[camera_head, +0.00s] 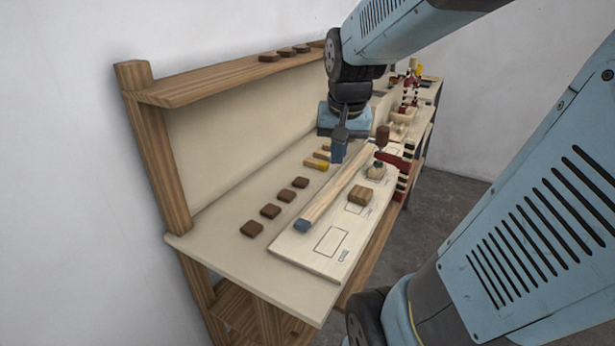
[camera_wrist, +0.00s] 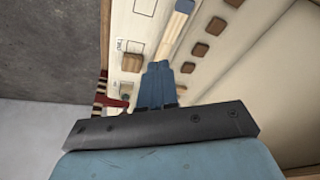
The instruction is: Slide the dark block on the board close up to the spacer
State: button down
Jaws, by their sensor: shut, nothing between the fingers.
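A brown wooden block (camera_head: 359,195) sits on the pale board (camera_head: 299,250), between drawn outlines; it also shows in the wrist view (camera_wrist: 132,62). A lighter wooden piece (camera_head: 375,172) with a dark green top sits farther along the board by a red clamp. I cannot tell for sure which piece is the spacer. A long wooden rail (camera_head: 335,197) with a blue near end lies along the board, left of the block. My gripper (camera_head: 337,160) points down near the rail's far part, behind and left of the block. Its blue fingers (camera_wrist: 157,66) are together and empty, apart from the block.
Several dark brown squares (camera_head: 270,211) lie in a row on the bench, left of the board. The red clamp (camera_head: 392,160) stands at the board's right edge. The board's near end is clear.

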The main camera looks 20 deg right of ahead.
aim_at(354, 207)
jog(key=w+d+f+m+g, duration=0.3)
jog(key=w+d+f+m, duration=0.4)
jog(key=f, duration=0.4)
jog(key=shift+n+y, duration=0.3)
jog(key=shift+n, duration=0.3)
jog(key=f, duration=0.3)
jog(key=d+f, duration=0.1)
jog(key=f, duration=0.6)
jog(key=shift+s+d+f, duration=0.15)
jog(key=shift+s+d, duration=0.05)
jog(key=shift+d, duration=0.05)
jog(key=shift+w+d+f, duration=0.2)
jog(key=shift+w+d, duration=0.7)
jog(key=shift+d, duration=0.25)
jog(key=shift+w+d, duration=0.35)
jog(key=shift+d, duration=0.1)
